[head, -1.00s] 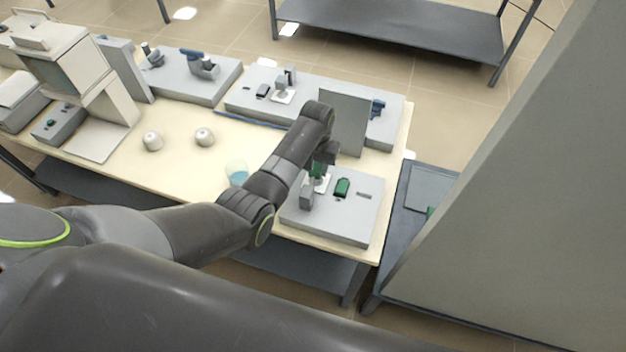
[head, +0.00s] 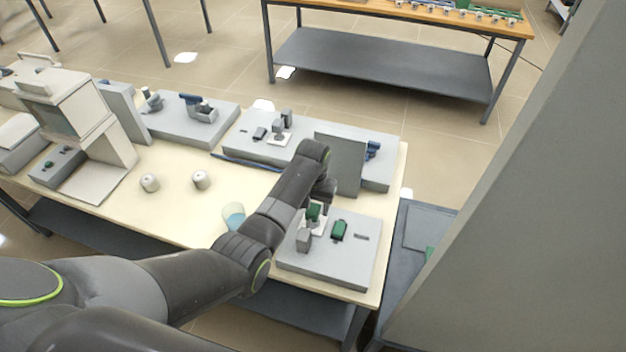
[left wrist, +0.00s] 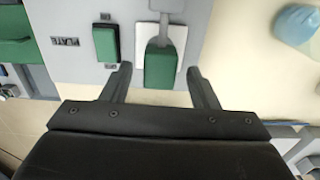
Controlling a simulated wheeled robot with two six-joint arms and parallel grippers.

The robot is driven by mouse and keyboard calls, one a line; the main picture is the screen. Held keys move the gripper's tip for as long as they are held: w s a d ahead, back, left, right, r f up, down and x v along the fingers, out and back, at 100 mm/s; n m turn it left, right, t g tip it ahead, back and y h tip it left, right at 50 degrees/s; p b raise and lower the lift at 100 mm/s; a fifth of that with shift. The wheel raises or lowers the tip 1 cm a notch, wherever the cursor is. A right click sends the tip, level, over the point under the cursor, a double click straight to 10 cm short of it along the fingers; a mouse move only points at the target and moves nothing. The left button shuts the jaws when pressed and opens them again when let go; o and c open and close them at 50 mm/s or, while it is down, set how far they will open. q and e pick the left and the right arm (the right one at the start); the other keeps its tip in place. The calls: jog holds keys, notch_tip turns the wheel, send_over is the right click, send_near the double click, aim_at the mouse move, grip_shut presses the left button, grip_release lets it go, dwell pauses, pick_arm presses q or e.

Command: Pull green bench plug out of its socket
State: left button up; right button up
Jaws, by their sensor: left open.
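The green bench plug (head: 313,213) stands on a white socket plate (head: 320,224) on the grey bench unit (head: 345,262) at the front right of the table. In the left wrist view the green plug (left wrist: 160,68) lies between my fingers, with the white plate (left wrist: 142,45) behind it. My left gripper (left wrist: 160,74) is open, with a finger on each side of the plug and a visible gap to each. In the head view my left gripper (head: 324,192) is just behind the plug, partly hidden by the arm. My right gripper is not in view.
A green block-like part (head: 339,230) sits on the unit right of the plug. A grey lever-like part (head: 304,240) stands in front of it. An upright grey panel (head: 340,163) is behind my wrist. A beaker of blue liquid (head: 233,216) stands left of my forearm.

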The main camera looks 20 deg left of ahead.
pick_arm(q)
notch_tip(320, 180, up, 11)
jog(key=b, duration=0.1)
notch_tip(320, 180, up, 5)
jog(key=p, duration=0.4)
send_over(313, 208)
jog(key=shift+s+r, duration=0.1)
jog(key=shift+r, duration=0.05)
